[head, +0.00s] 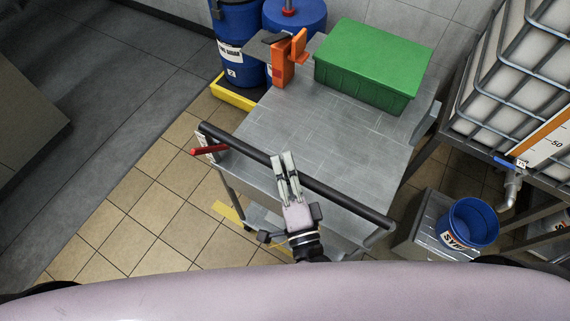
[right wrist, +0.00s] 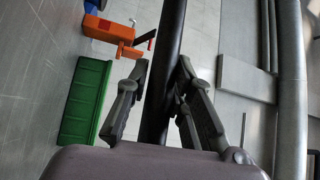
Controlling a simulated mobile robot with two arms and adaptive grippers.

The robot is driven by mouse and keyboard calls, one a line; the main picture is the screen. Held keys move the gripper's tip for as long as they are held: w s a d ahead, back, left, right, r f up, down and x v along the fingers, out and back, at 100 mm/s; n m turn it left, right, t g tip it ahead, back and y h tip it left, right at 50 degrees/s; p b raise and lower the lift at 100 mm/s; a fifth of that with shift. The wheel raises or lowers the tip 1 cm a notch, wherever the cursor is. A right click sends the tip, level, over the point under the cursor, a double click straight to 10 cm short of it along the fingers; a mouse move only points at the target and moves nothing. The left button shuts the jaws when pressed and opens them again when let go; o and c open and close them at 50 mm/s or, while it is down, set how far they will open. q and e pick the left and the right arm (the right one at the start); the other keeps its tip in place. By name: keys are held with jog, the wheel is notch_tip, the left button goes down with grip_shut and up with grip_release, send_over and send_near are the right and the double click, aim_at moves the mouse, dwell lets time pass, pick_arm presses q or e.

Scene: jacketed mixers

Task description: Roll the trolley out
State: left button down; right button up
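The trolley (head: 335,128) is a grey metal cart with a flat tiled-looking top, standing in the middle of the head view. Its dark handle bar (head: 345,200) runs along the near side, with a red lever (head: 210,150) at the left end. My right gripper (head: 286,158) is over the middle of the bar. In the right wrist view its fingers (right wrist: 163,75) lie on either side of the bar (right wrist: 170,30), open, with a small gap at the left finger. Whether they touch the bar is unclear. My left gripper is out of view.
A green lidded crate (head: 370,65) and an orange device (head: 287,60) are at the trolley's far end. Blue drums (head: 236,45) stand on a yellow tray (head: 232,94) behind left. A caged tank (head: 520,85) and blue bucket (head: 470,222) are at right. Tiled floor is clear at left.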

jog(key=o, duration=0.4)
jog(key=v, duration=1.2)
dwell(0.3)
